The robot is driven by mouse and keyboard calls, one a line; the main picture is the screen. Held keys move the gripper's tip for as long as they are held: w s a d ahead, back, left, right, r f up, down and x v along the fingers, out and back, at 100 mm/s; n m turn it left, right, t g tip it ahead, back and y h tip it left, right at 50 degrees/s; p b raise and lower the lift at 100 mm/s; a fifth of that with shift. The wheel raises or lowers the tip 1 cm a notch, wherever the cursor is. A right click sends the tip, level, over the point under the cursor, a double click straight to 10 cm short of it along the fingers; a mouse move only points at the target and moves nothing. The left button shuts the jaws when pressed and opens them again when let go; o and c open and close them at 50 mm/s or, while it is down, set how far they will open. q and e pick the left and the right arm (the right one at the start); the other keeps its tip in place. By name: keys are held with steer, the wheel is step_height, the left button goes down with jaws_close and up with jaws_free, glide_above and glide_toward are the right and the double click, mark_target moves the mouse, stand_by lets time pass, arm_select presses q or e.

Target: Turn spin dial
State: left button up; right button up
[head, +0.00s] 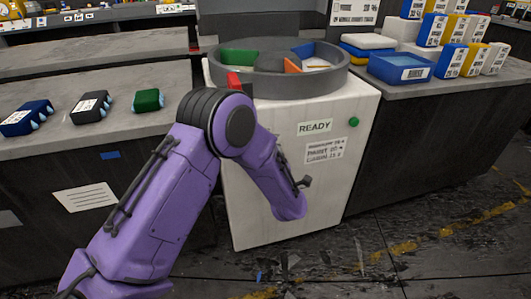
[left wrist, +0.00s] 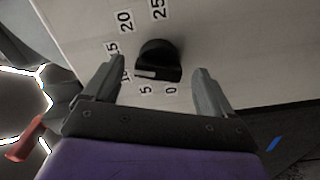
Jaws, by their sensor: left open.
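The black spin dial (left wrist: 159,60) sits on a pale panel in the left wrist view. Number labels stand around it, among them 0, 5, 15, 20 and 25. A light mark on the dial lies at its lower left edge, near the low numbers. My left gripper (left wrist: 157,90) is open, one finger on each side of the dial. The fingers appear apart from it. In the head view my purple left arm reaches to the white machine (head: 292,190), and its gripper is hidden. My right gripper is not in view.
A grey round bowl (head: 277,88) with coloured pieces sits on the machine. A READY label (head: 314,127) and a green button (head: 354,122) are on its front. Dark counters flank it, with small dark and green items at left and a blue tray (head: 401,68) at right.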

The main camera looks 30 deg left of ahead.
arm_select(q)
steer(key=v, duration=0.7)
steer(key=shift+s+d+p, duration=0.2)
steer(key=shift+d+p, duration=0.1)
steer(key=shift+d, duration=0.05)
